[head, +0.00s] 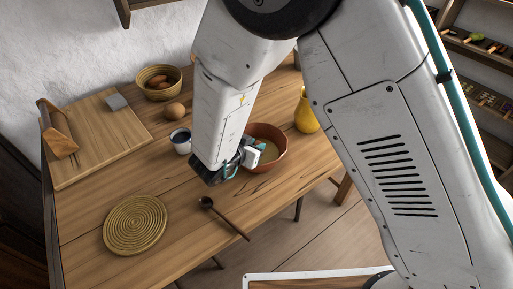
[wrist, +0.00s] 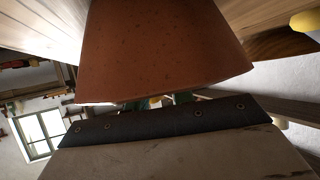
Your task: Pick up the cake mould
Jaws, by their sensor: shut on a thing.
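The cake mould (head: 279,158) is a round terracotta bowl at the right part of the wooden table, partly hidden behind my arm and gripper. My gripper (head: 257,150) is at its near left rim, shut on its wall. In the wrist view the mould's reddish-brown outer wall (wrist: 165,50) fills the top middle, and my gripper's green-tinted fingers (wrist: 162,100) meet its edge. I cannot tell whether the mould's base touches the table.
On the table (head: 180,215) are a dark spoon (head: 224,217), a coiled round mat (head: 135,225), a blue-white cup (head: 181,141), an egg-like brown thing (head: 175,111), a basket (head: 158,92), a board (head: 98,138) and a yellow jug (head: 306,114).

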